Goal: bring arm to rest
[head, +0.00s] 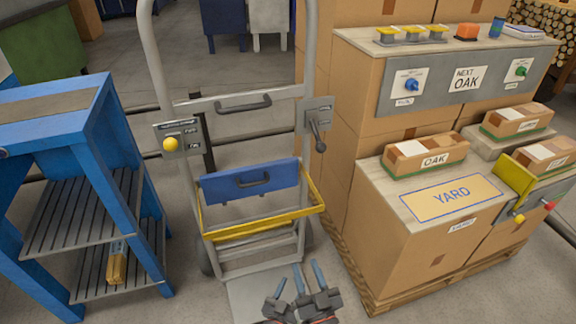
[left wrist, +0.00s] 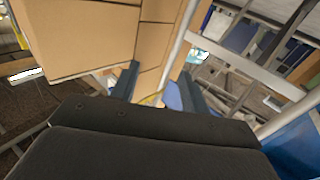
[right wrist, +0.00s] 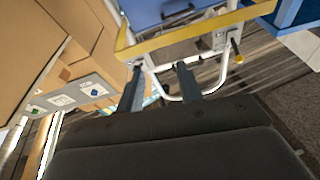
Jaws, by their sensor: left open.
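My left gripper (left wrist: 160,80) is open in the left wrist view, its two dark fingers apart with nothing between them. My right gripper (right wrist: 160,72) is also open and empty in the right wrist view. In the head view grey-blue fingers and dark gripper bodies crowd together at the bottom centre, in front of the hand truck (head: 228,205). They overlap there, so I cannot clearly separate the two grippers. The arms behind them are mostly out of frame.
A blue shelf rack (head: 105,195) stands at left with a wooden bundle (head: 117,265) on its lower shelf. At right, cartons bear a YARD label (head: 450,198), several OAK boxes (head: 425,155) and a control panel (head: 465,80). The hand truck has a yellow bar (head: 262,224) and blue panel (head: 250,182).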

